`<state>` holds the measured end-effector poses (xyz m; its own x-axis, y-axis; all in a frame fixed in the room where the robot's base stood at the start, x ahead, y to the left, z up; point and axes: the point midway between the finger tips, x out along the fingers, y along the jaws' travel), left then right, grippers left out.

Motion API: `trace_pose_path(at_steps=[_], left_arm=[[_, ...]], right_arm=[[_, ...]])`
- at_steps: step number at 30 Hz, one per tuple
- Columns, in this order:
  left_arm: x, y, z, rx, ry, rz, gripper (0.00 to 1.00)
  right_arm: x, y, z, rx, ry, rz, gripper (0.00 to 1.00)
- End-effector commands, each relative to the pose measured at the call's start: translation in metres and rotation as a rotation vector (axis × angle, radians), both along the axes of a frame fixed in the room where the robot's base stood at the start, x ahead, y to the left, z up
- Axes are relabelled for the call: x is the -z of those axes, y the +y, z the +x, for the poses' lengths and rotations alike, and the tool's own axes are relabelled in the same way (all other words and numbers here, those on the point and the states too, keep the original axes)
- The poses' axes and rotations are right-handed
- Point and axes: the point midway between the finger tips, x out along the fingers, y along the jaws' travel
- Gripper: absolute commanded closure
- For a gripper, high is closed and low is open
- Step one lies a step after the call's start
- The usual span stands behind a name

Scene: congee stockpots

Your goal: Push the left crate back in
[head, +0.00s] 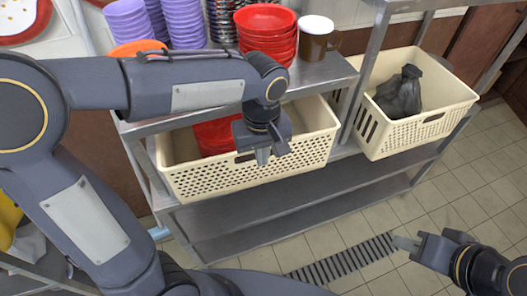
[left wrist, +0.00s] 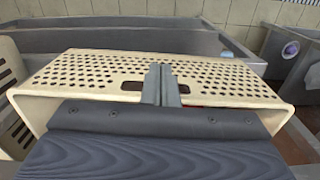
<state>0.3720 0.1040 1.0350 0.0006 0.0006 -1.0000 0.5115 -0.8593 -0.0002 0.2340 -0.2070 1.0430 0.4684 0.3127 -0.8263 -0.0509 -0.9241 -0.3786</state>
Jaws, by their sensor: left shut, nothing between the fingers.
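The left crate (head: 215,182) is cream, with a perforated front wall and a handle slot. It sits on the shelf level under the metal top, and its front part sticks out from under that top. Something red (head: 215,135) lies inside it. My left gripper (head: 263,157) is shut and empty at the middle of the crate's front wall. In the left wrist view its fingers (left wrist: 161,85) overlap the crate's handle slot (left wrist: 132,86); I cannot tell whether they touch the wall. My right gripper (head: 405,243) is low at the right, away from the crates, its jaw opening unclear.
A second cream crate (head: 420,130) with a black bag (head: 400,92) stands to the right, past a metal post. Red bowls (head: 266,32), purple cups (head: 184,22) and a brown mug (head: 318,40) stand on the top. The lower shelf (head: 290,205) is bare. A floor drain (head: 340,262) lies in front.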

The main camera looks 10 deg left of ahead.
Motion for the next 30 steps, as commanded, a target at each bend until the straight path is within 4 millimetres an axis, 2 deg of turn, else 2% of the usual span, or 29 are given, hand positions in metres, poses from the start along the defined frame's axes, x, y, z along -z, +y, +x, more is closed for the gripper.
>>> trace_pose_path(at_steps=[11, 18, 30], left_arm=[[0.081, 0.000, -0.001, 0.000, 0.007, 0.003, 1.00], [0.079, 0.017, 0.028, -0.003, 0.002, 0.000, 1.00], [0.080, 0.021, 0.035, 0.000, 0.000, 0.000, 1.00]], right_arm=[[-0.002, 0.000, 0.000, 0.000, 0.000, 0.000, 0.76], [-0.015, 0.000, 0.000, 0.000, 0.000, 0.000, 0.76], [-0.016, 0.000, 0.000, 0.000, 0.000, 0.000, 0.76]])
